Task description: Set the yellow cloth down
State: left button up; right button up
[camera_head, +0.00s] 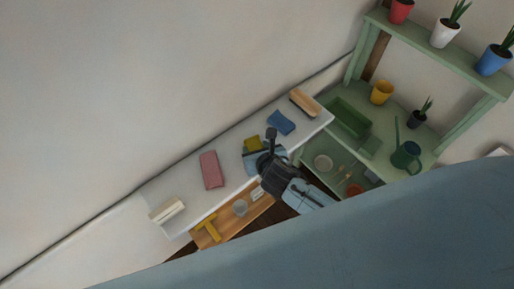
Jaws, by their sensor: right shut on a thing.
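The yellow cloth (252,143) shows in the head view at the middle of the white shelf top (233,177), partly hidden by my right gripper. My right gripper (269,140) reaches over the shelf top from the lower right and is shut on the yellow cloth. A blue-grey flat surface (250,161) shows just below the cloth, partly behind the gripper. I cannot tell whether the cloth touches what is beneath it. My left gripper is out of view.
A pink cloth (211,170) lies left of the gripper, and a blue cloth (281,123) lies to its right. A brush (304,102) and a cream block (167,211) sit near the ends. A green potting stand (395,95) stands at right.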

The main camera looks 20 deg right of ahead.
jog(key=o, duration=1)
jog(key=shift+f, duration=0.1)
jog(key=shift+c, duration=0.2)
jog(key=shift+r, duration=0.2)
jog(key=p+v, duration=0.1)
jog(key=v, duration=1.1)
jog(key=shift+p, duration=0.3)
jog(key=shift+f, duration=0.1)
